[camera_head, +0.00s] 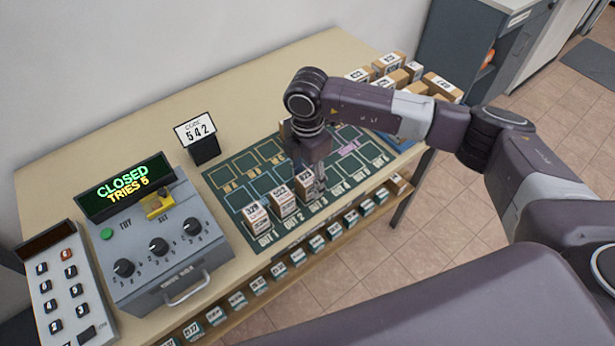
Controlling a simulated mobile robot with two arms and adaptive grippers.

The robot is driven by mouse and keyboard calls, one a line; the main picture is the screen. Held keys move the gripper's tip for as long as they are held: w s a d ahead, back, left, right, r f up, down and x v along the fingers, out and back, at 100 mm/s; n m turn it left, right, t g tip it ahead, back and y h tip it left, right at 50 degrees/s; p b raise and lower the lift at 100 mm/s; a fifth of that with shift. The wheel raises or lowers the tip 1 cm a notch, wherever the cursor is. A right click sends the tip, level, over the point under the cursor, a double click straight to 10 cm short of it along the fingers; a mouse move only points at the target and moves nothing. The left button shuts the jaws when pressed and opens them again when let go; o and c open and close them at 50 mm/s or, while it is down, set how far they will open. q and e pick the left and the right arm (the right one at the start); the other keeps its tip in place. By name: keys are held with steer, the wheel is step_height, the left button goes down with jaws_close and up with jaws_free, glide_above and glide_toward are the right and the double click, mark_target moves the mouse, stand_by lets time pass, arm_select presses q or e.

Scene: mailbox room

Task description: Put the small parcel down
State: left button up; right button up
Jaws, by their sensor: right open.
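A small brown parcel (304,182) with a white number label stands upright on the dark green mat (222,180), in the front row beside the slot marked OUT 3. My right gripper (319,184) points down right at this parcel and partly hides it. Its jaws are open; I cannot tell whether a finger still touches the parcel. Two similar labelled parcels stand to the left, at OUT 1 (257,219) and OUT 2 (281,202). My left gripper is not in view.
A code box (165,245) with dials and a "CLOSED TRIES 5" display stands left, beside a keypad (62,290). Several parcels (443,86) sit at the back right. Labelled parcels line the shelf below the front edge.

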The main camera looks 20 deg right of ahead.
mark_target(307, 178)
step_height(307, 178, up, 12)
steer(key=b, duration=0.3)
steer(key=shift+b, duration=0.3)
